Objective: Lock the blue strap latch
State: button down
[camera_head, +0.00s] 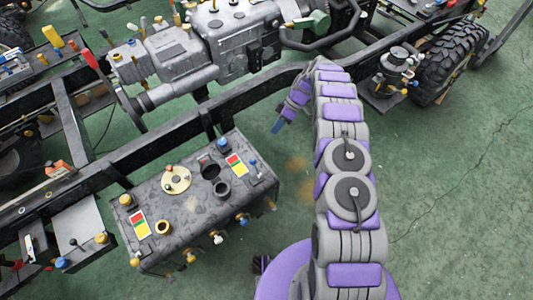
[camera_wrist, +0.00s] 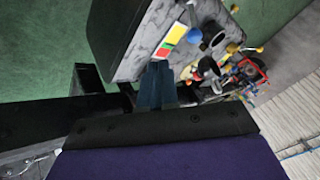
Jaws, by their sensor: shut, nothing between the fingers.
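The dark tank (camera_head: 190,205) beside the frame rail has several knobs and a red, yellow and green label. A blue knob (camera_head: 222,144) stands on its top near that label; a small blue-tipped piece (camera_head: 253,163) lies at its right end. I cannot tell which of these, if either, is the strap latch. My gripper (camera_head: 277,126) is shut and empty above the floor, right of the tank and apart from it. In the wrist view my gripper's dark fingers (camera_wrist: 157,85) are together, pointing toward the tank (camera_wrist: 130,40), with a blue knob (camera_wrist: 195,35) beyond the label.
A black frame rail (camera_head: 165,140) runs diagonally behind the tank. A grey gearbox (camera_head: 180,60) and a wheel (camera_head: 453,62) are farther back. A smaller box with a blue-tipped lever (camera_head: 62,262) stands at the lower left. Green floor (camera_head: 450,210) is clear at the right.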

aim_at(255, 166)
jog(key=x, duration=0.4)
jog(key=a+r+b+x, duration=0.1)
jog(key=x, duration=0.3)
jog(key=s+b+x, duration=0.1)
jog(key=x, duration=0.2)
jog(key=shift+s+a+f, duration=0.1)
jog(key=shift+s+a, duration=0.1)
jog(key=shift+a, duration=0.35)
jog(key=shift+s+b, duration=0.3)
jog(key=shift+s, duration=0.05)
jog(key=shift+s+d+r, duration=0.25)
jog(key=shift+s+d, duration=0.05)
jog(key=shift+s, duration=0.4)
jog(key=shift+a, duration=0.55)
jog(key=shift+s+d+r, duration=0.2)
jog(key=shift+s+d, duration=0.05)
jog(key=shift+d, duration=0.3)
